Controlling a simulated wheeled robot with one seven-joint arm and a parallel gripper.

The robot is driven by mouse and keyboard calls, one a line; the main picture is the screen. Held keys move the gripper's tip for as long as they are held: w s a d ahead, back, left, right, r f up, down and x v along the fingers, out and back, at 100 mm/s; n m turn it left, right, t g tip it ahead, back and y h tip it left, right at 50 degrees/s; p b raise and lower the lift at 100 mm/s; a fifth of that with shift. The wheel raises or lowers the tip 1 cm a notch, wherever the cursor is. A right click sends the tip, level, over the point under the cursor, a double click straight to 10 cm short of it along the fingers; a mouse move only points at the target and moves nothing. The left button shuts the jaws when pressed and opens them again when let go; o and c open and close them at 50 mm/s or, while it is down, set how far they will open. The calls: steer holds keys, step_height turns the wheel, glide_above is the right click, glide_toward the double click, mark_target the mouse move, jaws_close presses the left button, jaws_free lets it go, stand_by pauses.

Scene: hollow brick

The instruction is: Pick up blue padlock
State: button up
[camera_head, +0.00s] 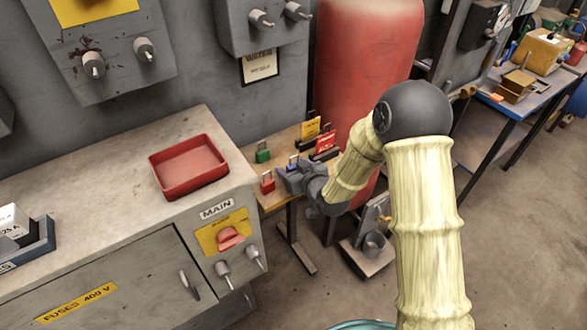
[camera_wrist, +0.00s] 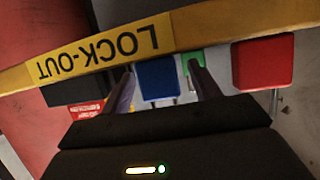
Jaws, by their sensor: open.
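The blue padlock (camera_head: 293,161) stands on the small wooden table, partly hidden by my gripper (camera_head: 283,178) in the head view. In the wrist view, the blue padlock (camera_wrist: 158,80) shows between the two fingers of my gripper (camera_wrist: 161,68). The fingers are spread, with visible space between them and nothing gripped. I cannot tell how deep the padlock sits between them. A green padlock (camera_head: 262,152) stands behind and a red padlock (camera_head: 267,182) stands at the front left; the wrist view also shows the green one (camera_wrist: 193,60) and the red one (camera_wrist: 263,63).
A yellow LOCK-OUT strip (camera_wrist: 110,50) crosses the wrist view. Yellow (camera_head: 310,130) and red (camera_head: 326,142) labelled items stand right of the padlocks. A red tank (camera_head: 365,60) rises behind. A grey cabinet (camera_head: 120,240) with a red tray (camera_head: 190,188) is close on the left.

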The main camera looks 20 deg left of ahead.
steer(key=c, duration=1.1)
step_height(320, 180, up, 10)
steer(key=shift+r, duration=0.1)
stand_by(0.4)
